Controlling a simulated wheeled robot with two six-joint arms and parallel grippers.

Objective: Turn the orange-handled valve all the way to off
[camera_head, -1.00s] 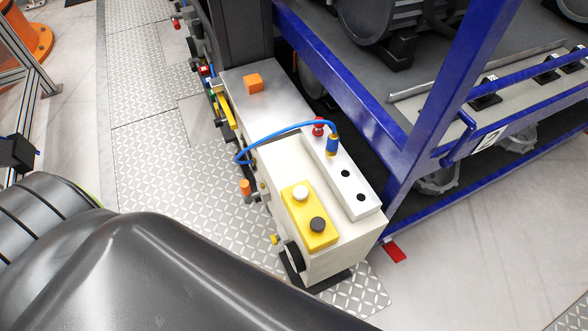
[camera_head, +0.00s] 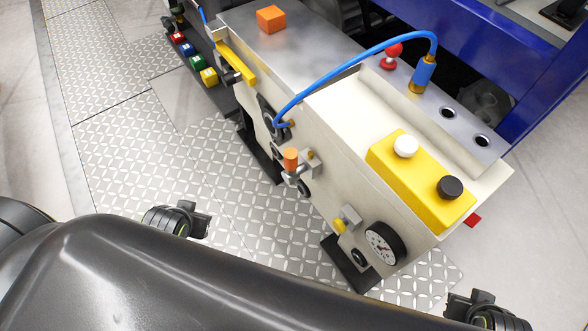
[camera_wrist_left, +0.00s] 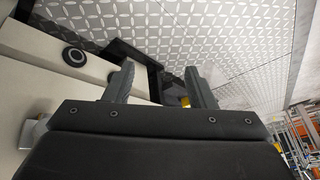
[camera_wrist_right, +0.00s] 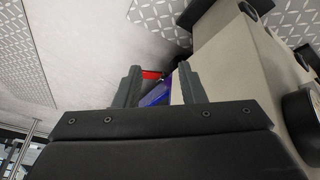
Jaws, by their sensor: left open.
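The orange-handled valve (camera_head: 290,159) sits on the near cream side of the drive unit (camera_head: 325,195). Its orange handle stands up from a grey metal body. My left gripper (camera_head: 198,218) is left of and below the valve in the head view, apart from it, over the patterned floor. It is open in the left wrist view (camera_wrist_left: 160,82), with nothing between its fingers. My right gripper (camera_head: 475,300) is at the bottom right of the head view, well away from the valve. It is open and empty in the right wrist view (camera_wrist_right: 159,80).
A yellow-tipped fitting (camera_head: 339,226) and a round gauge (camera_head: 384,243) project from the same side. A yellow lever (camera_head: 236,62) is further back. A blue hose (camera_head: 345,60) arches over the top. A yellow button box (camera_head: 420,180) is on top.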

